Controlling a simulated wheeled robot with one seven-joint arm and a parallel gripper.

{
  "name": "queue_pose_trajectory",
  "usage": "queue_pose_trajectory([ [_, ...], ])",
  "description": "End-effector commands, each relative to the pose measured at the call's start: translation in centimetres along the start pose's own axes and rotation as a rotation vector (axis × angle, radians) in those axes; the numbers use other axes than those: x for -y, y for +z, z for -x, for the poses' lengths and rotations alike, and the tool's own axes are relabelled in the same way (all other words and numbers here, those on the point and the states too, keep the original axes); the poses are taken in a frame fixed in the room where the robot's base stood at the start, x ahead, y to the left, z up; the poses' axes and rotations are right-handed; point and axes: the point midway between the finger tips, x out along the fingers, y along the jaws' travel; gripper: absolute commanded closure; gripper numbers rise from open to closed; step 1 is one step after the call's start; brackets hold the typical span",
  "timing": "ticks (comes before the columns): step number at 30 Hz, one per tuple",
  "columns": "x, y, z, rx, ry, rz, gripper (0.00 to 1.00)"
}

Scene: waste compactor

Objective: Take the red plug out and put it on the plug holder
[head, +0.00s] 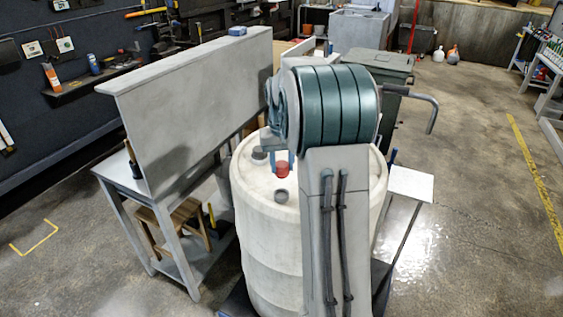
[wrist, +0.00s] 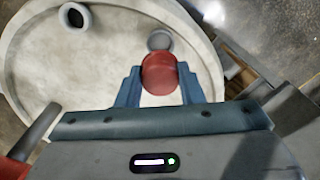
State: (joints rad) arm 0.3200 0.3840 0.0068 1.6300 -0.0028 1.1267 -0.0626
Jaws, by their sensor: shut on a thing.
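The red plug (head: 283,169) shows at the top of a pale drum (head: 270,240), in front of my arm. In the wrist view the red plug (wrist: 160,76) sits between the two blue fingers of my gripper (wrist: 160,84), which is shut on it. I cannot tell whether the plug is still seated in the drum or lifted a little above it. In the head view my arm hides most of my gripper. I cannot make out the plug holder in either view.
A grey bench with an upright panel (head: 195,105) stands close on the left. A small white table (head: 410,183) stands to the right.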

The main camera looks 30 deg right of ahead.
Motion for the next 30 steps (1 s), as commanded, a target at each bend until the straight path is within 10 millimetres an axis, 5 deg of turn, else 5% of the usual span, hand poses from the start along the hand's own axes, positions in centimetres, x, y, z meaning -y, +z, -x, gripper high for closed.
queue_pose_trajectory([
  [15,0.1,0.0,-4.9,0.001,0.000,0.002,0.93],
  [30,0.1,0.0,-5.5,0.001,0.000,0.002,0.93],
])
